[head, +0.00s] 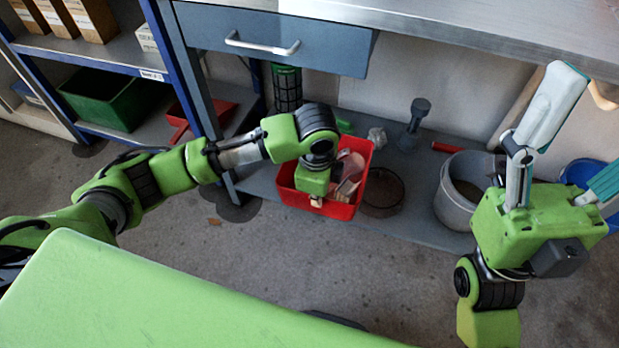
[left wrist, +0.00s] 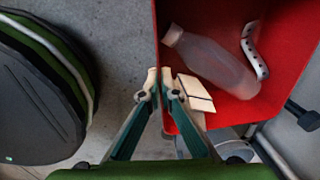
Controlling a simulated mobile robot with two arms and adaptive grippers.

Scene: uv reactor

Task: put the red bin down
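The red bin (head: 362,147) is at the lower shelf under the workbench in the head view. A clear bottle (left wrist: 210,62) and a white strip with dark dots (left wrist: 254,52) lie inside it. My left gripper (head: 317,201) reaches down at the bin's near side. In the left wrist view its fingertips (left wrist: 159,80) are close together, one on each side of the bin wall (left wrist: 157,28). Whether the bin's bottom touches the shelf is hidden. My right gripper (head: 588,128) is at the right, fingers spread and empty.
The lower shelf (head: 408,222) also bears a dark round dish (head: 383,192), a grey bucket (head: 468,183) and a dark grey object (head: 414,122). The drawer (head: 275,38) hangs above. A blue-posted rack with a green crate (head: 105,98) stands at left.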

